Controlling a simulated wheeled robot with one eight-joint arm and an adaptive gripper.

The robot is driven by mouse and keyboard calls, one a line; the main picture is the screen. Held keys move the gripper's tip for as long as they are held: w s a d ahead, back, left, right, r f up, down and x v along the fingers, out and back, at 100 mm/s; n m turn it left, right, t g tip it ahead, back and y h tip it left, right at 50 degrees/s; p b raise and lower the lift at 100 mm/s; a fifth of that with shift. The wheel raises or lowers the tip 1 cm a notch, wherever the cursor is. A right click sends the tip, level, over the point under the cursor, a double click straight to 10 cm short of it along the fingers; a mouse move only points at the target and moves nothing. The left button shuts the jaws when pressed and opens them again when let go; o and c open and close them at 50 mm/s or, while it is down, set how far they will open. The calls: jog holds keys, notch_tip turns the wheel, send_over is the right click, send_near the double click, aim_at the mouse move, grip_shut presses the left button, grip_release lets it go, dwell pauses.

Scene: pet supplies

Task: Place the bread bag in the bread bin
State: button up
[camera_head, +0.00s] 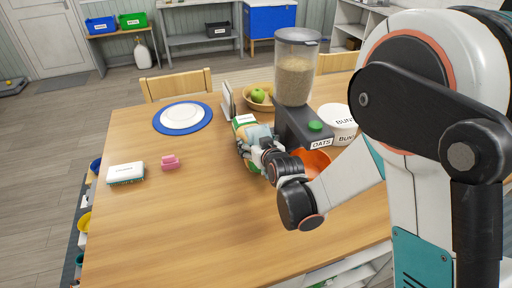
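A package with green, white and tan parts (243,120), probably the bread bag, is on the wooden table (200,235) near its middle. My gripper (254,142) is right at it, reaching in from the right. My wrist and fingers cover much of the package, so I cannot tell whether the fingers are closed on it or whether it is lifted. I see nothing clearly marked as a bread bin. A round white container (343,137), with lettering starting "BUN", stands behind my arm at the right and is partly hidden.
A dispenser marked OATS (294,85) stands just right of the package. An orange bowl (316,160) is partly behind my wrist. A fruit bowl (259,102), blue-rimmed plate (183,117), pink item (171,162) and white-and-green box (126,173) are also here. The table's front left is clear.

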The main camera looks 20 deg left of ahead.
jog(key=shift+f, duration=0.45)
jog(key=shift+f, duration=0.15)
jog(key=o, duration=1.4)
jog(key=shift+o, duration=0.4)
